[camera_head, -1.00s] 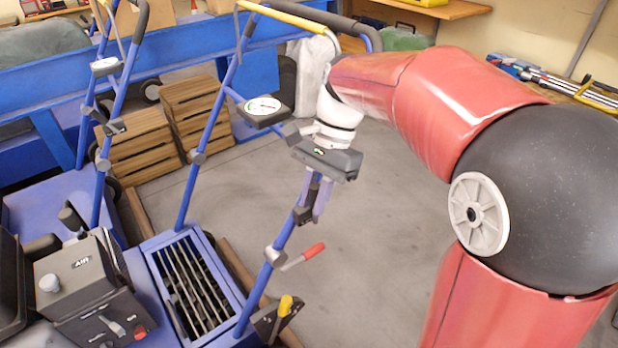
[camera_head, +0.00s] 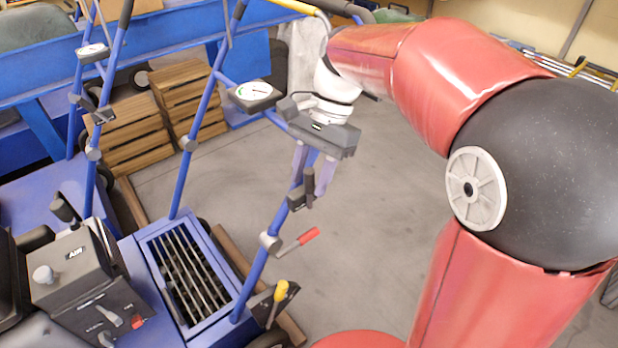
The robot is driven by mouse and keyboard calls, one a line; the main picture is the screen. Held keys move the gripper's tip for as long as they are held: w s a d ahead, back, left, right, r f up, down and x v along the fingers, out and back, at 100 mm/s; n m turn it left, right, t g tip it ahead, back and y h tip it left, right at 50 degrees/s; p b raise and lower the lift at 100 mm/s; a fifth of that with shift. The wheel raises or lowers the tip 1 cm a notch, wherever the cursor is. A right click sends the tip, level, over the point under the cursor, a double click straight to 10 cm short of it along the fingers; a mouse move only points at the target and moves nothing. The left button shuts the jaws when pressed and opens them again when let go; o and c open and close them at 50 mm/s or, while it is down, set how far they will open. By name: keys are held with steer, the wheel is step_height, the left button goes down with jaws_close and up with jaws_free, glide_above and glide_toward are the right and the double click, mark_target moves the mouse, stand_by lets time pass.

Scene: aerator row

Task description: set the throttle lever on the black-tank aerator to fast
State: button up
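A blue-framed aerator with a dark engine housing marked AIR (camera_head: 75,262) fills the left foreground; I cannot tell which part is its tank. On its right handle tube (camera_head: 256,270) is a dark clamp with a short black lever (camera_head: 309,186) standing up. My gripper (camera_head: 311,182) points down at this lever. Its pale fingers are apart, one on each side of the tube and lever top; contact cannot be told. Lower on the tube is a red-gripped lever (camera_head: 300,241), and near the base a yellow-knobbed lever (camera_head: 281,291). Speed markings are not readable.
A round gauge (camera_head: 253,92) sits on the handle crossbar close to my gripper. Wooden crates (camera_head: 135,132) stand behind. The grey floor (camera_head: 385,190) to the right is clear.

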steer(key=v, duration=0.6)
steer(key=shift+d+r+p, duration=0.1)
steer(key=shift+r+p, duration=0.1)
steer(key=shift+p, duration=0.2)
